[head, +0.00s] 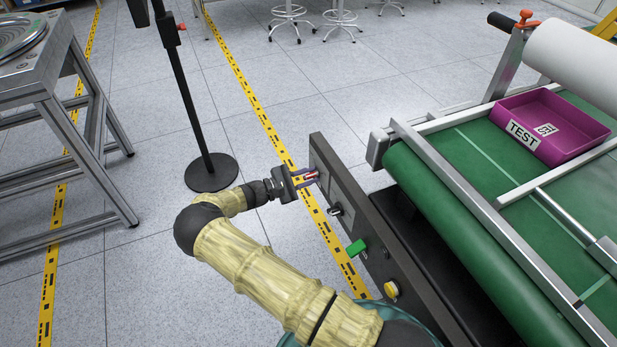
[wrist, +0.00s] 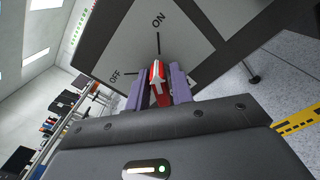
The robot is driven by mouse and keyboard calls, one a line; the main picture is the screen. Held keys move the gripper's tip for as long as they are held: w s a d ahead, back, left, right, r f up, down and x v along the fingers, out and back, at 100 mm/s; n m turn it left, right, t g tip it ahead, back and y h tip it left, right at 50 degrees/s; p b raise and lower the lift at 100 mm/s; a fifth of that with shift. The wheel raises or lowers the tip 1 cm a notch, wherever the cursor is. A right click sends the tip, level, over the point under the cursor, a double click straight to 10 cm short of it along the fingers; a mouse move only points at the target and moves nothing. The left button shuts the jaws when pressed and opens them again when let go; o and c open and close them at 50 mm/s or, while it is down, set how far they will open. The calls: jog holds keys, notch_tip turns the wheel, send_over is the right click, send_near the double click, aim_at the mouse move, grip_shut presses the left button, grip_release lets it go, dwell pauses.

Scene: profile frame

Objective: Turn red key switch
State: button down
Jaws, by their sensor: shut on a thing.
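The red key switch (wrist: 157,76) shows in the wrist view on a grey plate (wrist: 190,50) marked ON and OFF. Its white arrow points up, roughly toward the ON line. My gripper (wrist: 158,88) has its two purple-grey fingers on either side of the switch, shut on it. In the head view the red switch (head: 311,175) is small at the far end of the dark panel (head: 345,205), between the fingers of my gripper (head: 309,178). The fingers hide part of the switch's sides.
Along the same panel are a black knob (head: 335,210), a green switch (head: 356,247) and a yellow button (head: 391,290). A green conveyor (head: 470,215) with a magenta tray (head: 601,128) stands to the right. A black stand (head: 211,172) is left of my gripper.

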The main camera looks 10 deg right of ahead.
jog(key=shift+f+m, duration=0.1)
jog(key=shift+m, duration=0.8)
jog(key=c, duration=1.4)
grip_release()
jog(key=shift+c, duration=0.2)
jog(key=shift+a, duration=0.15)
jog(key=s+a, duration=0.1)
jog(key=a, duration=0.7)
jog(key=s+a, duration=0.2)
jog(key=a, duration=0.6)
jog(key=shift+s+a, duration=0.25)
jog(key=shift+a, duration=0.15)
jog(key=shift+d, duration=0.1)
